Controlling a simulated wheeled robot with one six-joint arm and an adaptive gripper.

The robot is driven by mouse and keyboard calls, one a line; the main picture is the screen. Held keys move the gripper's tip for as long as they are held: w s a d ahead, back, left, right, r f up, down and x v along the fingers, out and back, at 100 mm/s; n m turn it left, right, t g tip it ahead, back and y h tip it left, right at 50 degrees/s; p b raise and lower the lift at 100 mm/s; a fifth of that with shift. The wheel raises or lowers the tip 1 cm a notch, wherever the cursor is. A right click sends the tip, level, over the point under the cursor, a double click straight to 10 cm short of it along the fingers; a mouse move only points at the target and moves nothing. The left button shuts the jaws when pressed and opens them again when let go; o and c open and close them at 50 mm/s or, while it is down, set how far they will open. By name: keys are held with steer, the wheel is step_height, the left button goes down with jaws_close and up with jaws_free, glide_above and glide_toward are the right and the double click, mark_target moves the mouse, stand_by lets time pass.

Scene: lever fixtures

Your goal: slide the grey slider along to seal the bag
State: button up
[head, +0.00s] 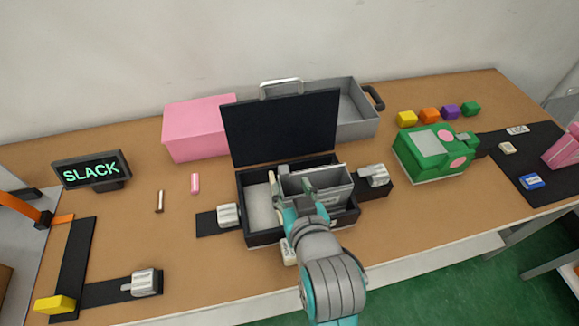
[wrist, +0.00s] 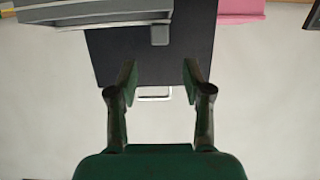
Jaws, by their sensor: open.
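An open black case (head: 246,225) with a raised lid (head: 282,128) stands mid-table. A grey upright box-like piece (head: 335,188), which may be the bag, is inside it; a grey piece (wrist: 95,12) also shows in the wrist view. A small grey tab (wrist: 160,33) shows against the black panel (wrist: 115,60) there; I cannot tell whether it is the slider. My gripper (head: 307,188) is over the case, near the grey piece, and partly hides it. In the wrist view my gripper (wrist: 157,78) is open, with nothing between its fingers.
Grey clamp-like blocks sit left (head: 227,214) and right (head: 375,175) of the case, another (head: 145,282) at front left. A pink box (head: 199,130) and grey tray (head: 358,108) stand behind. A green box (head: 428,158) is right. A SLACK sign (head: 91,171) is left.

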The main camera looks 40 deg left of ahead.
mark_target(284, 171)
steer(key=x, duration=0.8)
steer(key=shift+w+a+f, duration=0.1)
steer(key=shift+w+a, duration=0.2)
jaws_close()
